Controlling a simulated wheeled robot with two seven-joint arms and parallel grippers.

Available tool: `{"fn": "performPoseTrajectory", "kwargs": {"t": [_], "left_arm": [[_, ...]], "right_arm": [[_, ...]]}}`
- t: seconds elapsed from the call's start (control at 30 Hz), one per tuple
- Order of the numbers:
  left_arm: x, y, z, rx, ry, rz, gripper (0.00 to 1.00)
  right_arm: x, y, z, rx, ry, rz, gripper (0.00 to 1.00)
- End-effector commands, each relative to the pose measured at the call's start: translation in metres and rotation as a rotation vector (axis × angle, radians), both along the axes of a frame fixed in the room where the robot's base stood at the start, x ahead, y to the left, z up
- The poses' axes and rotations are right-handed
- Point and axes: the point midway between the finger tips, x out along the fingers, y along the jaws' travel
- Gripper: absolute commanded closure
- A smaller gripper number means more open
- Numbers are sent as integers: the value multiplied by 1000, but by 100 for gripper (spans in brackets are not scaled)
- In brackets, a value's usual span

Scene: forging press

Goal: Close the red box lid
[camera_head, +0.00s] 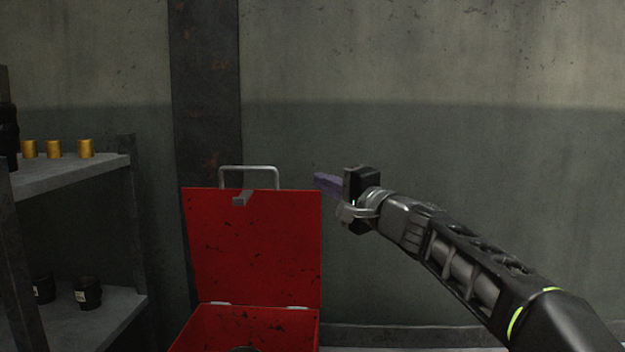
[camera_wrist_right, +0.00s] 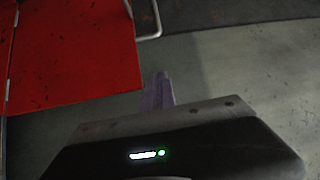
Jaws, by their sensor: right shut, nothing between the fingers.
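The red box (camera_head: 270,325) stands at the bottom centre of the head view, its lower part cut off by the frame. Its red lid (camera_head: 253,245) is open and upright, hinged along the box's rear edge, with a metal handle (camera_head: 249,170) and a latch tab at its top. My right gripper (camera_head: 319,180) is just right of the lid's upper right corner, shut and empty, its purplish fingers pointing left. In the right wrist view the fingers (camera_wrist_right: 158,90) are apart from the lid (camera_wrist_right: 75,50) in the picture. My left gripper is out of view.
A shelf (camera_head: 75,175) stands at the left with several gold cylinders (camera_head: 54,149) on top and dark cans (camera_head: 88,293) lower down. A dark pillar (camera_head: 205,90) and a grey wall are behind the box. Space right of the lid is clear except for my arm.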

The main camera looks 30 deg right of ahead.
Motion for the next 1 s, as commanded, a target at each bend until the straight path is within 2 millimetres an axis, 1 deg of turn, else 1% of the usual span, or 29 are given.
{"fn": "performPoseTrajectory", "kwargs": {"t": [0.17, 0.5, 0.57, 0.73, 0.83, 1.0], "left_arm": [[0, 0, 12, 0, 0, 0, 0], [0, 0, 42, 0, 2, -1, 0], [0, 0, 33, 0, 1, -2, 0], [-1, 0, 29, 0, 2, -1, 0], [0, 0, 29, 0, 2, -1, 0], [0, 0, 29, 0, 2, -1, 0]], "right_arm": [[25, 1, 5, 2, 1, 2, 100], [93, 4, 13, 4, 2, 1, 100], [87, 15, 8, 3, -3, 4, 100], [79, 34, 5, 1, -1, 0, 100], [76, 39, 5, 1, -1, 1, 100], [76, 41, 5, 1, -1, 0, 100]]}}
